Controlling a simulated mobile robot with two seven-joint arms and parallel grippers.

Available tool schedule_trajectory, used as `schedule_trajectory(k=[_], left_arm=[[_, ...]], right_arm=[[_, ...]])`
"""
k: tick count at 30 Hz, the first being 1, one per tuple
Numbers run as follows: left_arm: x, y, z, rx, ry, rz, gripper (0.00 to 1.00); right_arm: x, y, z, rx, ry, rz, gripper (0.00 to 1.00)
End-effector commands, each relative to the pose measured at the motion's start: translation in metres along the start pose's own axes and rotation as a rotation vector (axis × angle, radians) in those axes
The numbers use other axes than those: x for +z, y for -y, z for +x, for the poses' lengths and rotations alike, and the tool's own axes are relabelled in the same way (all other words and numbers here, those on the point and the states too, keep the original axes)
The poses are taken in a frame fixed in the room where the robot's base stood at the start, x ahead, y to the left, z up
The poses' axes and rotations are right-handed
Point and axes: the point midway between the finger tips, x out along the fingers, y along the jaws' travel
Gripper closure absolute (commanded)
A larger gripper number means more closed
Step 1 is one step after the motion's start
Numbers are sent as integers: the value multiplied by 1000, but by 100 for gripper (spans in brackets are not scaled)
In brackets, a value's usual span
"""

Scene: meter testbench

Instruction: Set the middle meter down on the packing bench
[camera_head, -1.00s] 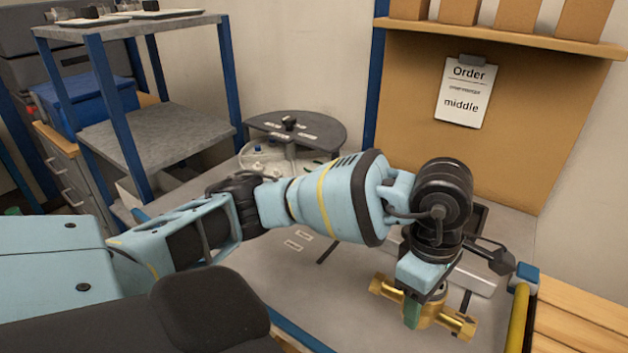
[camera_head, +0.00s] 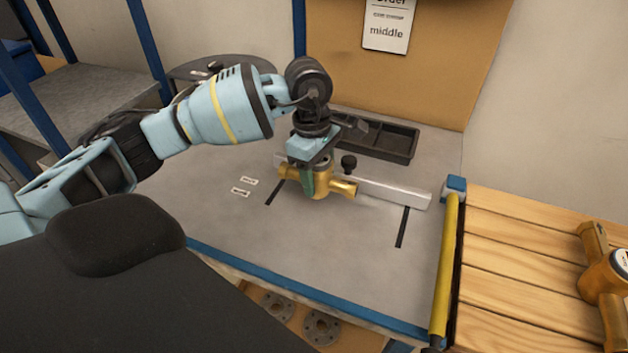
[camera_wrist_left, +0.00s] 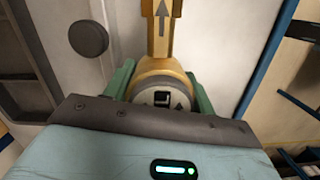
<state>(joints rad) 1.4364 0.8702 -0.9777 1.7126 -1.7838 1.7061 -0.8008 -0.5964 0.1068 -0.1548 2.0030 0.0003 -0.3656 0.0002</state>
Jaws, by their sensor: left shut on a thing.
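My left gripper (camera_head: 309,181) is shut on a brass meter (camera_head: 342,188), its green fingers on either side of the meter's round body. In the head view the meter is over the grey bench top, by the left part of a white bar; I cannot tell whether it touches the surface. The left wrist view shows the meter (camera_wrist_left: 160,72) between the fingers, with its dark display and an arrow on its brass pipe. A slatted wooden bench (camera_head: 520,285) is at the right, and another brass meter (camera_head: 605,280) lies on it, cut by the picture edge. My right gripper is not in view.
The grey bench (camera_head: 330,260) carries the white bar (camera_head: 395,192), a black divided tray (camera_head: 380,140) and dark strips. A yellow rail (camera_head: 445,265) with a blue end block stands between the two benches. An order sheet (camera_head: 387,30) reads "middle". The near slats look clear.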

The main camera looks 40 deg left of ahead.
Motion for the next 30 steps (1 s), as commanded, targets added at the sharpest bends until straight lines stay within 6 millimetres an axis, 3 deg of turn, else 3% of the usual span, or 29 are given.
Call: schedule_trajectory(k=[5, 10, 18, 30], left_arm=[[-1, -1, -2, 3, 2, -1, 92], [-15, -7, -3, 5, 1, -5, 92], [-16, -6, 31, 4, 1, -1, 92], [-17, -6, 37, 3, 2, 0, 92]], right_arm=[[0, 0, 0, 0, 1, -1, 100], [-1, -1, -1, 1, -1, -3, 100], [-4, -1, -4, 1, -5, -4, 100], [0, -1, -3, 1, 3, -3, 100]])
